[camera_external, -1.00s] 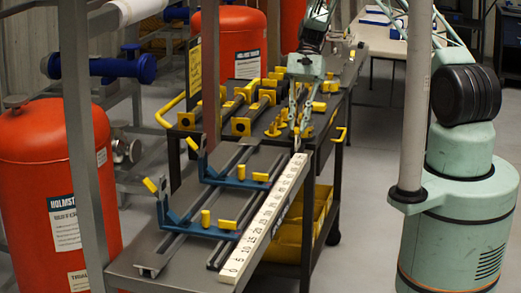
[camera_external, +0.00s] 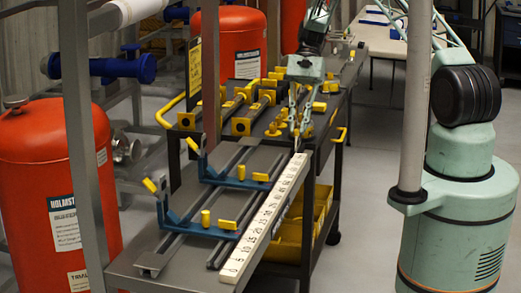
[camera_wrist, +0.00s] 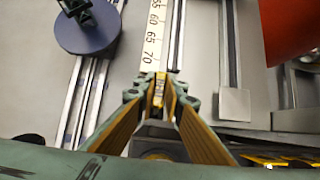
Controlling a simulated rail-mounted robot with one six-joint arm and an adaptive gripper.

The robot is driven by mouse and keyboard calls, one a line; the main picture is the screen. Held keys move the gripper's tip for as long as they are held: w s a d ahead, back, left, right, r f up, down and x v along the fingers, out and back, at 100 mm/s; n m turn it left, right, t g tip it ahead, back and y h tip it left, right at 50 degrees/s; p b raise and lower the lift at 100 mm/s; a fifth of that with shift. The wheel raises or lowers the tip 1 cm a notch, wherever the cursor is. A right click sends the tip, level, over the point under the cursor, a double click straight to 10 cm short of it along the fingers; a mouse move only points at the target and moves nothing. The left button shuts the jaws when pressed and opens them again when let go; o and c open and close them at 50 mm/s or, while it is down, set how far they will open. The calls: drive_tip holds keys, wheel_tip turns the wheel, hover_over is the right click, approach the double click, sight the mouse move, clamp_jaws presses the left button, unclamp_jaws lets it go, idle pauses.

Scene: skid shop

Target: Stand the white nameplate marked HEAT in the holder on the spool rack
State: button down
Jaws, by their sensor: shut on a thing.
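My gripper (camera_external: 297,128) points down at the far end of the long white ruler, above the grey bench. In the wrist view its fingers (camera_wrist: 159,92) are closed together on a small pale, yellowish piece (camera_wrist: 158,88). The fingers hide most of this piece, and I can read no lettering on it. I cannot make out the word HEAT anywhere. A grey rack with a blue flanged pipe spool (camera_external: 100,67) stands at the left. I cannot pick out the nameplate holder on it.
The white ruler (camera_external: 262,225) lies along the bench's right edge, beside blue brackets (camera_external: 205,222) and grey rails. Yellow clamps (camera_external: 241,126) crowd the cart behind. Orange tanks (camera_external: 52,175) stand at left and behind. A grey post (camera_external: 80,150) crosses the left foreground.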

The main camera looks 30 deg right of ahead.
drive_tip(key=c, duration=2.6)
unclamp_jaws()
drive_tip(key=shift+c, duration=0.2)
drive_tip(key=shift+r, duration=0.1)
drive_tip(key=shift+c, duration=0.5)
drive_tip(key=shift+r+p, duration=1.6)
drive_tip(key=shift+r, duration=2.3)
